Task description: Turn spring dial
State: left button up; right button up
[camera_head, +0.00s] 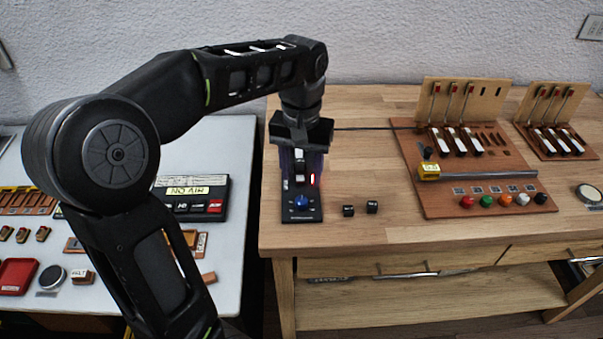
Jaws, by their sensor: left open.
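A small dark control panel (311,215) stands near the left end of the wooden table. It has a blue round knob or button (302,202) near its front and a red lit mark (313,180). I cannot tell for sure which part is the spring dial. My left gripper (300,172) points down over the back part of this panel, behind the blue knob. It is open and holds nothing that I can see. The gripper hides the back of the panel, and contact cannot be told. My right gripper is not in view.
Two small black cubes (360,209) lie right of the panel. A wooden board (468,190) with levers and coloured buttons stands further right, joined by a dark cable. A smaller lever board (556,135) is beyond it. A pale table (228,150) with parts is at left.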

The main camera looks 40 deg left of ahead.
aim_at(302, 200)
pick_arm(q)
jog(key=r+p, duration=0.1)
jog(key=p, duration=0.2)
jog(key=shift+f, duration=0.45)
jog(key=shift+f, duration=0.1)
notch_tip(302, 200, down, 8)
jog(key=shift+r, duration=0.2)
jog(key=shift+c, duration=0.6)
grip_shut()
